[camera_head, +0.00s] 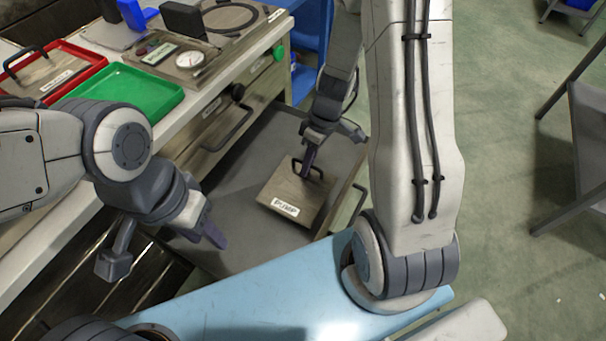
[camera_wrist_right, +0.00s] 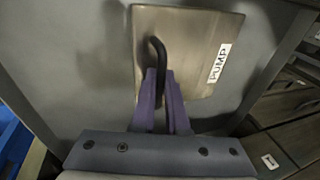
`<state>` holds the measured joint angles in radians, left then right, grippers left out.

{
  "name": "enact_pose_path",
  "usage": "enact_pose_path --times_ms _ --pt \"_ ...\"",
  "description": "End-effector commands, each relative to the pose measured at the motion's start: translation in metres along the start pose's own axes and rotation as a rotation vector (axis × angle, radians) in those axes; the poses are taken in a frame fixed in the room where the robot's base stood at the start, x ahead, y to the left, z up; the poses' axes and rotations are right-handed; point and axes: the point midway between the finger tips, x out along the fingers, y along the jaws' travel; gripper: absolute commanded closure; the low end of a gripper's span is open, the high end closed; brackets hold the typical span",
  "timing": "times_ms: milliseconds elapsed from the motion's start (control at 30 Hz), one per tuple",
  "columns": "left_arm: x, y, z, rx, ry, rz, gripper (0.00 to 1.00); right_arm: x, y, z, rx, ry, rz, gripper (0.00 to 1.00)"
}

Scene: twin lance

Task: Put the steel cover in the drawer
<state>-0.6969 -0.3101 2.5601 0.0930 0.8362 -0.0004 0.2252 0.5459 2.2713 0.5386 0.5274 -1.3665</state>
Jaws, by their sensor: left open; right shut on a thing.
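A square steel cover (camera_head: 292,203) with a dark loop handle and a white PUMP label is over the grey floor of the open drawer (camera_head: 240,190). My right gripper (camera_head: 308,163) is shut on its handle from above. The right wrist view shows the purple fingers (camera_wrist_right: 161,82) on the handle of the cover (camera_wrist_right: 190,50), with drawer floor around the plate. I cannot tell whether the cover touches the floor. My left gripper (camera_head: 163,248) is open and empty, left of the drawer, near the bench front.
On the bench top, a red tray (camera_head: 70,92) holds another plate with a handle. A green tray (camera_head: 150,88) is empty, and a panel with a gauge (camera_head: 190,62) lies behind. A shut drawer front with a handle (camera_head: 230,128) is above the open drawer. A light-blue surface (camera_head: 270,300) is in front.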

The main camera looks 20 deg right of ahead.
Motion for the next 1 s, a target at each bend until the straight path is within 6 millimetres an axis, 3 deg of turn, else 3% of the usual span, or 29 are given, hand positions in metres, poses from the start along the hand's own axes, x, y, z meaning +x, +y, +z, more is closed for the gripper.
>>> enact_pose_path --times_ms 300,633,667,700,1000 --pt "0.016 -0.001 0.001 0.000 0.000 0.000 0.56 0.036 0.010 0.004 0.002 -0.001 -0.001 1.00" --pt "0.017 -0.001 0.001 0.000 0.000 0.000 0.56 0.038 0.011 0.004 0.001 0.001 0.001 1.00" --pt "0.016 -0.001 0.001 0.000 0.000 0.000 0.56 0.037 0.011 0.004 0.001 0.000 0.001 0.77" --pt "0.016 -0.001 0.001 0.000 0.000 0.000 0.56 0.037 0.010 0.004 0.001 0.000 0.001 0.61" --pt "0.015 -0.001 0.001 0.000 0.000 0.000 0.56 0.036 0.011 0.004 0.002 0.000 0.002 0.58"
